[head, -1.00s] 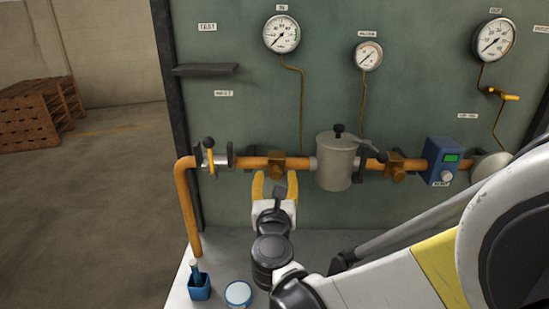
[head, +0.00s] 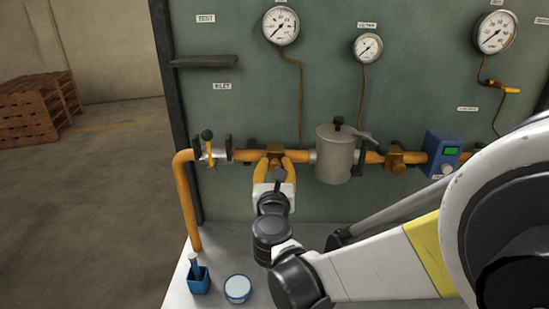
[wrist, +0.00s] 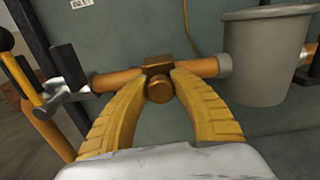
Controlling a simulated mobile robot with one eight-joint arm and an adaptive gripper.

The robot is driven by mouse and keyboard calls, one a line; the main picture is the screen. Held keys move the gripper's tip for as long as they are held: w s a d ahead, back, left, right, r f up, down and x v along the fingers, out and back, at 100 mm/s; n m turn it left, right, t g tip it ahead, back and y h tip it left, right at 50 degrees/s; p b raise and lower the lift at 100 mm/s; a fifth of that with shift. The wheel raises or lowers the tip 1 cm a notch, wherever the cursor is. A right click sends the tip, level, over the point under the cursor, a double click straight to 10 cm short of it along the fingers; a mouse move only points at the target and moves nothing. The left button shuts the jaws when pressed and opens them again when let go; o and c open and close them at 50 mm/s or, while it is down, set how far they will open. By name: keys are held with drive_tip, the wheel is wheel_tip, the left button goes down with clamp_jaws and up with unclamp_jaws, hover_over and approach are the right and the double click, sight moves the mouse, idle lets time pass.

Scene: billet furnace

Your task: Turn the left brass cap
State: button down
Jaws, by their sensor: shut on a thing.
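The left brass cap (wrist: 159,90) sits on a brass fitting in the orange pipe, left of the grey canister, and faces me in the wrist view. In the head view the fitting (head: 275,149) shows just above my fingertips. My gripper (head: 274,163) has its yellow fingers closed around the cap, one on each side. In the wrist view the fingertips of my gripper (wrist: 160,84) press in at the cap's left and right, partly covering its sides. A second brass cap (head: 397,165) is on the pipe right of the canister.
The grey canister (head: 334,158) with a lever on top stands close right of my gripper. A yellow-handled valve (head: 208,150) is on the left. A blue cup (head: 199,280) and a white-lidded jar (head: 237,288) stand on the bench below. A blue meter (head: 440,157) is further right.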

drive_tip(key=shift+m, duration=0.4)
drive_tip(key=m, duration=0.3)
drive_tip(key=shift+m, duration=0.4)
drive_tip(key=m, duration=0.5)
drive_tip(key=shift+d+m, duration=0.15)
drive_tip(key=shift+m, duration=0.15)
drive_tip(key=m, duration=0.5)
drive_tip(key=shift+f+b, duration=0.1)
drive_tip(key=shift+b, duration=0.2)
drive_tip(key=m, duration=0.4)
drive_tip(key=shift+m, duration=0.5)
drive_tip(key=c, duration=1.1)
unclamp_jaws()
drive_tip(key=shift+o, duration=0.2)
